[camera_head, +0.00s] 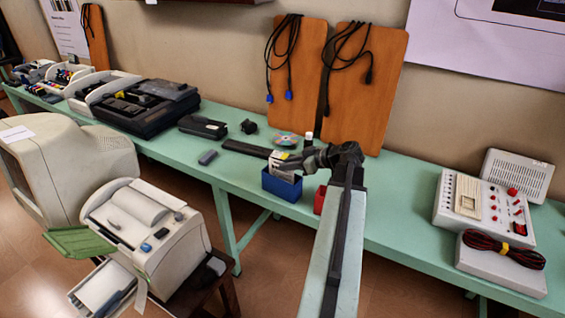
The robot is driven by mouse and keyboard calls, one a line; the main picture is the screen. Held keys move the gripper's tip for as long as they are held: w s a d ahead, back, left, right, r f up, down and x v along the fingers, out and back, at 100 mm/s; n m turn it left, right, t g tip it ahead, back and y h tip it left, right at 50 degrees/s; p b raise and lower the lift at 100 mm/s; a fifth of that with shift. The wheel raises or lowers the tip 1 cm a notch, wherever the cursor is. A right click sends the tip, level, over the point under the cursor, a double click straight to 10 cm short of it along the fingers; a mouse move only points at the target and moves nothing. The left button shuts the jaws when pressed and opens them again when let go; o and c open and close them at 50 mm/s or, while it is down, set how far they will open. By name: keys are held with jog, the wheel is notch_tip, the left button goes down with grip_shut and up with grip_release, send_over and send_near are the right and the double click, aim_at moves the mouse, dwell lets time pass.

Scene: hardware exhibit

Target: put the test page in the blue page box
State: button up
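The blue page box (281,186) stands at the front edge of the green table, near the middle of the view. A pale sheet with yellow and dark marks, likely the test page (284,170), shows upright at the box's mouth. Its lower part is hidden by the box wall, so I cannot tell how deep it is or whether it rests there. My gripper (295,160) is just above the box, at the sheet's upper right, touching or very close to it. The fingers are too small and dark to show whether they are open or shut.
A red box (320,199) stands right of the blue box, partly behind my arm. A beige printer (150,235) and monitor (70,165) are at the left. A control panel (485,210) and cable-topped box (503,266) are at the right. Table between is fairly clear.

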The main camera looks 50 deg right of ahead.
jog(key=p+v, duration=0.3)
jog(key=v, duration=0.5)
jog(key=shift+s, duration=0.3)
jog(key=shift+d+r, duration=0.1)
